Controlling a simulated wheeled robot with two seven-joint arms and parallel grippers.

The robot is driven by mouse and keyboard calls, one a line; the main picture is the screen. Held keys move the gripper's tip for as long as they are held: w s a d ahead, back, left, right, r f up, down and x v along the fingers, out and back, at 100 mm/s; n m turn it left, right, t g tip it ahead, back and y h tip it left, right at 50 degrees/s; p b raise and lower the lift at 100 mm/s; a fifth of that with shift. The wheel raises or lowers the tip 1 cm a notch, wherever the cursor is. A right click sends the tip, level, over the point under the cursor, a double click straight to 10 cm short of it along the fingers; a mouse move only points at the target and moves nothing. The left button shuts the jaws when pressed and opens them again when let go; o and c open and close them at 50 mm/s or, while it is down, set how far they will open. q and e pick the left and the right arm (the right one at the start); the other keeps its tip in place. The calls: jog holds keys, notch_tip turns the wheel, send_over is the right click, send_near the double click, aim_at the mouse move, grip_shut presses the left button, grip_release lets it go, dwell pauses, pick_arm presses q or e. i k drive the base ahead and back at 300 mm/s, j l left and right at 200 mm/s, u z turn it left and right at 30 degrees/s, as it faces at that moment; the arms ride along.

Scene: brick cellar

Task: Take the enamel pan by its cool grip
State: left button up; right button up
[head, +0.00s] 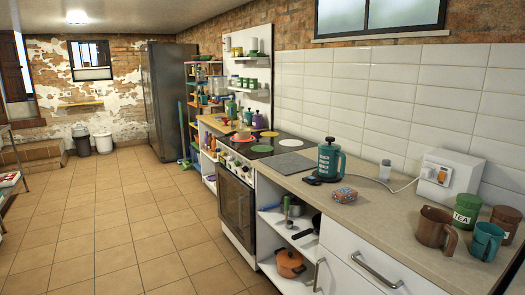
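A small orange-red pan (241,137) sits at the far left part of the black stove top (262,149); it is small in the view and I cannot make out its grip. An orange lidded pot (290,263) stands on the low open shelf right of the oven. A dark pan (316,223) shows on the shelf above it, partly hidden by the white cabinet front. I cannot tell for sure which of these is enamel. Neither of my grippers is in view.
The counter (385,206) holds a teal press pot (329,160), a patterned lump (344,195), a white socket box (443,178), brown and teal mugs (436,229) and a TEA tin (466,211). The tiled floor (130,215) left of the oven (236,208) is clear.

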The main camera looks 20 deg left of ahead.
aim_at(244, 133)
jog(key=i+j+u, duration=1.3)
jog(key=i, duration=0.5)
jog(key=i+u, duration=0.25)
jog(key=i, duration=0.55)
jog(key=i+j+z, duration=0.1)
jog(key=i+z, duration=0.35)
jog(key=i+j+z, duration=0.25)
jog(key=i+z, duration=0.25)
jog(key=i+j+z, duration=0.3)
jog(key=z, duration=0.15)
